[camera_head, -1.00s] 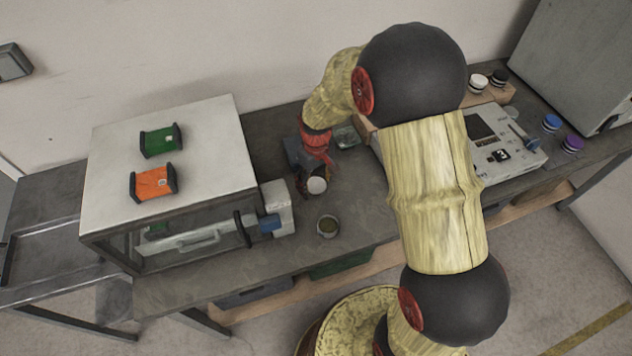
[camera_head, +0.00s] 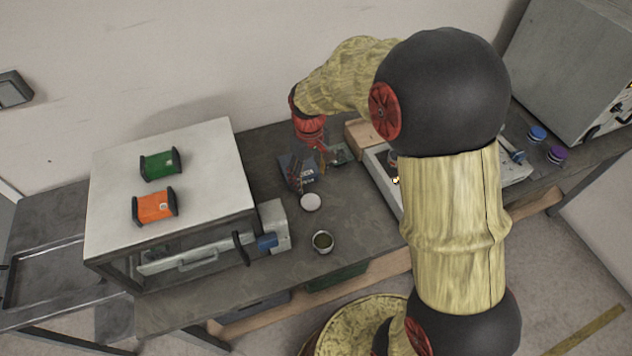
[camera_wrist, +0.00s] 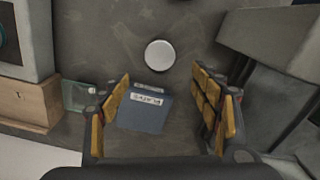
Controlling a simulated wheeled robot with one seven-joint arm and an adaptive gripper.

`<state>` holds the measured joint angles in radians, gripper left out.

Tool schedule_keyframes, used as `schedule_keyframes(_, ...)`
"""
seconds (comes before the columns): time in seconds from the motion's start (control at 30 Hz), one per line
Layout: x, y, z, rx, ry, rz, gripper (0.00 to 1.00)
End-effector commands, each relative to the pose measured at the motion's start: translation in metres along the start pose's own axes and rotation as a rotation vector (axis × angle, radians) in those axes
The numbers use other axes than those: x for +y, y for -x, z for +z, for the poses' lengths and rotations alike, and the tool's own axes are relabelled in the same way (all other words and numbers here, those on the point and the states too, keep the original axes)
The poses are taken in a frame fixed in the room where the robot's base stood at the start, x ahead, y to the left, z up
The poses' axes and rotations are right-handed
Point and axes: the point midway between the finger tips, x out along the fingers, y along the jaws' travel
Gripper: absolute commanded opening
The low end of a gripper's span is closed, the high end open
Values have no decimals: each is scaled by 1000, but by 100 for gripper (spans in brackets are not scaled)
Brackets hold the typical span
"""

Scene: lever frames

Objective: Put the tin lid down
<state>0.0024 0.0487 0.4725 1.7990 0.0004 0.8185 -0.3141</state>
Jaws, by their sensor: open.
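The tin lid (camera_head: 310,202) is a pale round disc lying flat on the grey bench, and it also shows in the wrist view (camera_wrist: 159,55). The open tin (camera_head: 323,241), with something greenish inside, stands nearer the bench's front edge, apart from the lid. My gripper (camera_wrist: 160,78) is open and empty, its yellow-padded fingers spread wide. In the head view my gripper (camera_head: 311,172) is behind the lid and clear of it. A blue labelled box (camera_wrist: 145,108) shows between the fingers in the wrist view.
A white-topped cabinet (camera_head: 120,190) carries a green spool (camera_head: 161,164) and an orange spool (camera_head: 155,206) at left. A glass dish (camera_wrist: 80,97) lies beside the blue box. A wooden block (camera_wrist: 27,105) stands close to the dish. Bare bench surrounds the lid.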

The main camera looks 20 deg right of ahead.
Motion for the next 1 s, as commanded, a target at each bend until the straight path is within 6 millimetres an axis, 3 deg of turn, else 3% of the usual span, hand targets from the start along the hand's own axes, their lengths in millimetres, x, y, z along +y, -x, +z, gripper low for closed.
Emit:
schedule_keyframes(0.13, -4, 39, 12, 48, -26, 15, 64)
schedule_keyframes(0.23, -10, 80, 31, 108, -62, 31, 64)
schedule_keyframes(0.4, -27, 144, 81, 219, -136, 55, 64)
schedule_keyframes(0.5, -38, 172, 114, 287, -178, 65, 64)
schedule_keyframes(0.63, -51, 195, 155, 370, -230, 73, 64)
schedule_keyframes(0.8, -64, 208, 195, 449, -281, 77, 64)
schedule_keyframes(1.0, -70, 209, 212, 484, -305, 76, 64)
